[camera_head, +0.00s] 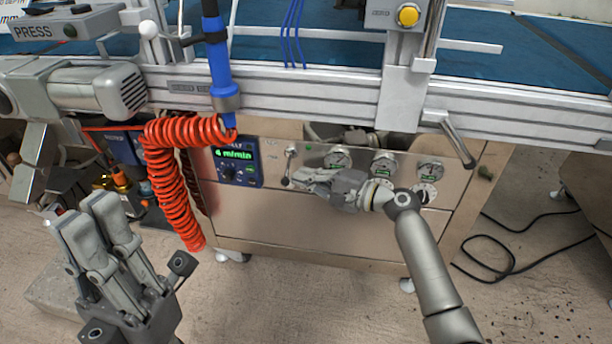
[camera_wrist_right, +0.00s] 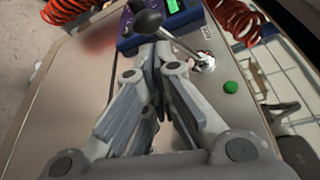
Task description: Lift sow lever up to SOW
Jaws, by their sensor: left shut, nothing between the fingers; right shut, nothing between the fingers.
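The sow lever (camera_head: 288,168) is a thin metal rod on the steel front panel, with its pivot at the top and its dark ball knob low, so it points down. In the right wrist view the black knob (camera_wrist_right: 149,20) lies just past my fingertips and the rod runs to a shiny pivot. My right gripper (camera_head: 300,176) is shut and empty, its tips beside the knob; I cannot tell whether they touch. It also shows in the wrist view (camera_wrist_right: 155,65). My left gripper (camera_head: 92,212) is shut and empty, low at the left, away from the panel.
A control box with a green display (camera_head: 236,165) sits left of the lever. Gauges and dials (camera_head: 384,164) are to its right. A red coiled hose (camera_head: 170,180) hangs further left. A metal crank handle (camera_head: 458,140) juts out at the right.

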